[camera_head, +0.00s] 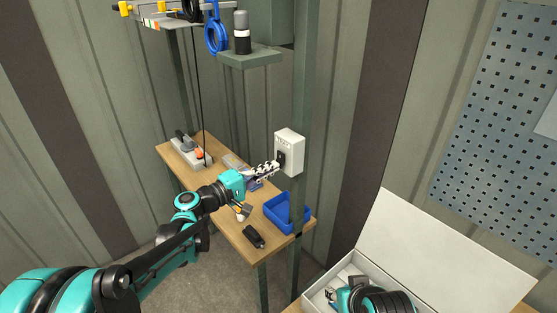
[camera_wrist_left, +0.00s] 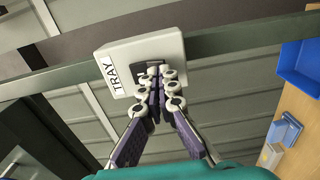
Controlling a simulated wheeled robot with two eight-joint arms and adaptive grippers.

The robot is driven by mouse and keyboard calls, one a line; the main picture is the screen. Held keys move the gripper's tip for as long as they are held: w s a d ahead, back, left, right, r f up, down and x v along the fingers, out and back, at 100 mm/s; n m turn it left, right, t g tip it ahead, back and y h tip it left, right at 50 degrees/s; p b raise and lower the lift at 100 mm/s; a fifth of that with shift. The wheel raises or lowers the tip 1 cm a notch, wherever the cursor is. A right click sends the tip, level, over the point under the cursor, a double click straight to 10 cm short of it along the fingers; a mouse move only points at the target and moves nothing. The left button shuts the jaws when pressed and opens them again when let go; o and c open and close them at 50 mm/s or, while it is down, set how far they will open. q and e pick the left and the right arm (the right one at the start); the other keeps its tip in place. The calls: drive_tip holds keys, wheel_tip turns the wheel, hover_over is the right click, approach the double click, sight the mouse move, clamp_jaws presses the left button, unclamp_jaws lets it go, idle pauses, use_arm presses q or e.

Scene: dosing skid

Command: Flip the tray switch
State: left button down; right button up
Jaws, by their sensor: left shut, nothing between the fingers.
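The tray switch (camera_head: 289,147) is a pale box with a dark switch part on its face, mounted on a green upright post. In the left wrist view the box (camera_wrist_left: 113,72) carries the word TRAY along its side. My left gripper (camera_head: 274,167) is shut and empty, with its fingertips at the dark switch part. In the left wrist view the closed fingertips (camera_wrist_left: 158,75) overlap the dark switch part and hide much of it. I cannot tell whether they touch it or which way the switch sits. My right arm shows at the bottom right; its fingers are not clear.
A wooden bench (camera_head: 235,232) stands below the switch, with a blue bin (camera_head: 282,213), a black device (camera_head: 253,237) and a grey unit (camera_head: 194,154) on it. A small shelf (camera_head: 250,57) holds a bottle above. An open white box (camera_head: 420,248) is at the lower right.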

use_arm(q)
drive_tip(key=shift+w+d, duration=0.2)
drive_tip(key=shift+d, duration=0.15)
drive_tip(key=v, duration=0.7)
idle(0.4)
drive_tip(key=s+a+f+m+g+y+b, duration=0.1)
drive_tip(key=s+a+f+m+y+b, duration=0.1)
drive_tip(key=s+a+f+y, duration=0.3)
drive_tip(key=s+a+f+m+g+y+b, duration=0.1)
drive_tip(key=s+a+f+y+b, duration=0.3)
drive_tip(key=s+f, duration=0.6)
drive_tip(key=s+a+f+m+g+y+b, duration=0.1)
drive_tip(key=s+a+f+m+y+b, duration=0.2)
drive_tip(key=s+f, duration=0.5)
drive_tip(key=s+a+m+y, duration=0.1)
drive_tip(key=s+a+y, duration=0.1)
drive_tip(key=s+a, duration=0.1)
drive_tip(key=shift+y, duration=0.3)
drive_tip(key=shift+s+f, duration=0.15)
drive_tip(key=shift+f, duration=0.05)
